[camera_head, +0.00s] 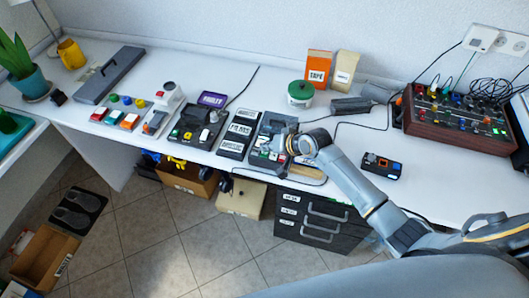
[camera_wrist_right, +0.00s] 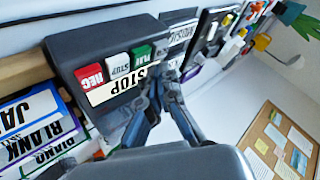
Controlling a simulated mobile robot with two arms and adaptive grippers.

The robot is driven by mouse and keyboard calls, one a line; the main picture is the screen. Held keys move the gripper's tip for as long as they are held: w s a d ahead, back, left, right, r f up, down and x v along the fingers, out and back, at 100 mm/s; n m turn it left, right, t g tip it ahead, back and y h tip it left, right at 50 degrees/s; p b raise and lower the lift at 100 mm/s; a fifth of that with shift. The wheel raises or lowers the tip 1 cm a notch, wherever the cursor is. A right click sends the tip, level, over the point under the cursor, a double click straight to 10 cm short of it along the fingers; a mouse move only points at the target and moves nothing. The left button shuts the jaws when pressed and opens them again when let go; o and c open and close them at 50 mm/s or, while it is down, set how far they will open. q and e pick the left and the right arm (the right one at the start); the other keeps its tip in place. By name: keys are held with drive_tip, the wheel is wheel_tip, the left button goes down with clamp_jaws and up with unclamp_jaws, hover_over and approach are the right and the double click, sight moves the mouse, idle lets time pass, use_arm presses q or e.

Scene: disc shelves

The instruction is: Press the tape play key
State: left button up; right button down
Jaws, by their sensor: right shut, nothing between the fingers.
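The tape deck (camera_head: 268,142) is a dark box near the front edge of the white counter. In the right wrist view it shows a red REC key (camera_wrist_right: 91,76), a white STOP key (camera_wrist_right: 118,65) and a green PLAY key (camera_wrist_right: 141,54). My right gripper (camera_wrist_right: 160,82) is shut and empty, its fingertips close beside the green key. Whether they touch it I cannot tell. In the head view my right gripper (camera_head: 292,143) is at the deck's right side, partly hidden by its own wrist. My left gripper is not in view.
Black labelled cases (camera_head: 238,134) and another keyed device (camera_head: 196,126) stand left of the deck. A green-lidded tub (camera_head: 300,94) stands behind. A mixer (camera_head: 458,118) and a small dark box (camera_head: 382,165) are to the right. Labelled cassette cases (camera_wrist_right: 35,125) lie beside the deck.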

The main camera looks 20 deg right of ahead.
sight(267, 154)
idle(0.4)
drive_tip(key=shift+f, duration=0.4)
drive_tip(key=shift+f, duration=0.45)
idle(0.5)
drive_tip(key=shift+r, duration=0.1)
drive_tip(key=shift+r+p, duration=0.7)
drive_tip(key=shift+r, duration=0.05)
drive_tip(key=shift+r, duration=0.15)
wheel_tip(267, 154, up, 5)
drive_tip(key=p, duration=0.5)
idle(0.3)
